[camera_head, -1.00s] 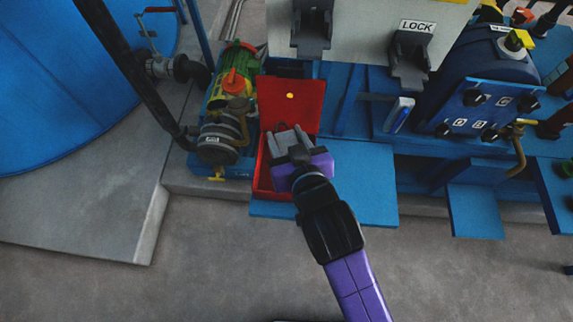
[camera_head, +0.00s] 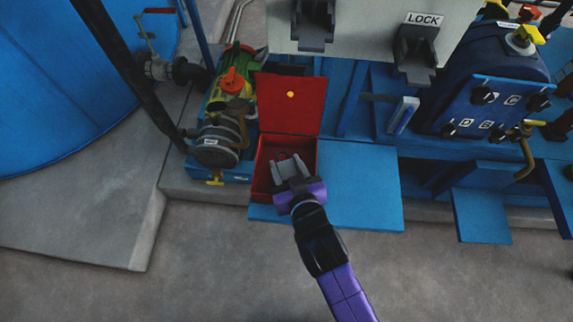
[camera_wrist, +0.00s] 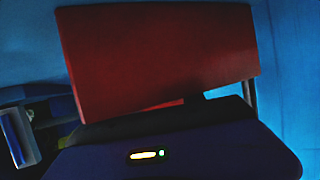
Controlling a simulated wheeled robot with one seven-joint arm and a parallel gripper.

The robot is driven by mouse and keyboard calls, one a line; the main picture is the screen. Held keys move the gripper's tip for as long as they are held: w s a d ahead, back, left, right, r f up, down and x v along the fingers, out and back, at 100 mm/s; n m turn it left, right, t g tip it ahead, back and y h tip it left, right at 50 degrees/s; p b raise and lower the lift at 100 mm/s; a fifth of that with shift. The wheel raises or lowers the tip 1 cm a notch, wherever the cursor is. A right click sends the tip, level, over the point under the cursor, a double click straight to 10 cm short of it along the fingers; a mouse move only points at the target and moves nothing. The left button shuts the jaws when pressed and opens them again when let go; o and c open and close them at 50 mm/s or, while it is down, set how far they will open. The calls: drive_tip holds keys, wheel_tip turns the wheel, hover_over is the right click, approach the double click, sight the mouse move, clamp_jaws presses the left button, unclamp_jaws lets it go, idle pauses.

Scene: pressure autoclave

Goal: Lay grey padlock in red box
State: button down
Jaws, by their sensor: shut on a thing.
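The red box (camera_head: 262,172) stands open on a blue shelf, its lid (camera_head: 288,106) raised at the back. My gripper (camera_head: 291,166), with grey fingers and a purple body, is at the box's opening, over its front right part, and covers some of the inside. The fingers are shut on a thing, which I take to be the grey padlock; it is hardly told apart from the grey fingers. How deep the fingers reach cannot be told. In the wrist view the red lid (camera_wrist: 160,60) fills the middle; fingers and padlock are hidden there.
A green and yellow motor pump (camera_head: 225,120) stands close left of the box. A bare blue shelf (camera_head: 360,185) lies to the right. Grey switch handles and a LOCK label (camera_head: 425,19) are above. The floor in front is clear.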

drive_tip(key=shift+s+f+b, duration=0.15)
drive_tip(key=shift+f+b, duration=0.25)
drive_tip(key=shift+f, duration=0.35)
drive_tip(key=c, duration=0.7)
unclamp_jaws()
drive_tip(key=shift+d+f, duration=0.1)
drive_tip(key=shift+f, duration=0.1)
drive_tip(key=shift+r, duration=0.2)
drive_tip(key=p+v, duration=0.1)
drive_tip(key=v, duration=0.5)
drive_tip(key=r+p+v, duration=0.1)
drive_tip(key=v, duration=0.5)
drive_tip(key=shift+r, duration=0.25)
